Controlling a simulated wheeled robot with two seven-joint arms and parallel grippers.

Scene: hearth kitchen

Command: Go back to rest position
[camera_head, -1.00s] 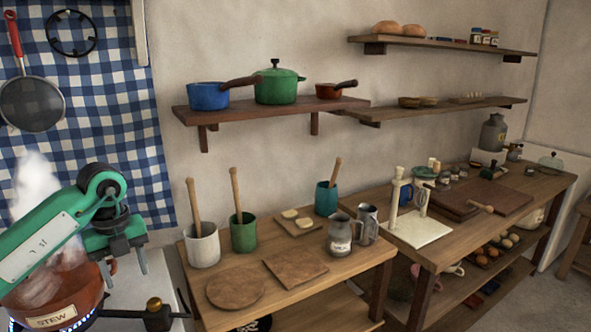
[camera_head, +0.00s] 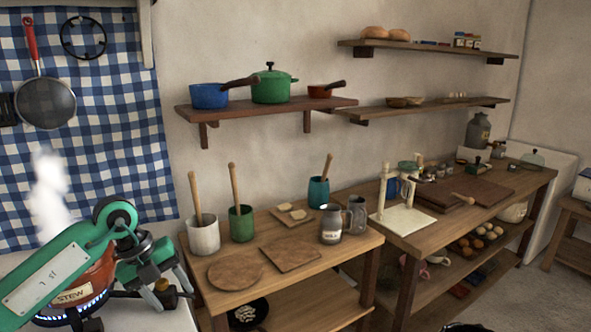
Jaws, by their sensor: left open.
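My left gripper (camera_head: 168,288) is at the lower left in the head view, open, with its two fingers pointing down to the right. Nothing shows between the fingers. The green arm crosses in front of the copper-brown pot labelled STEW (camera_head: 73,296), which sits on a lit burner with blue flame, and hides part of it. The gripper is just right of the pot; I cannot tell whether they touch. My right gripper is not in view.
Right of the stove (camera_head: 160,318), a wooden table (camera_head: 285,300) holds crocks with wooden tools, boards and metal jugs. A longer workbench (camera_head: 425,236) stands further right. Wall shelves (camera_head: 240,109) carry pots. Open floor (camera_head: 545,300) shows at the lower right.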

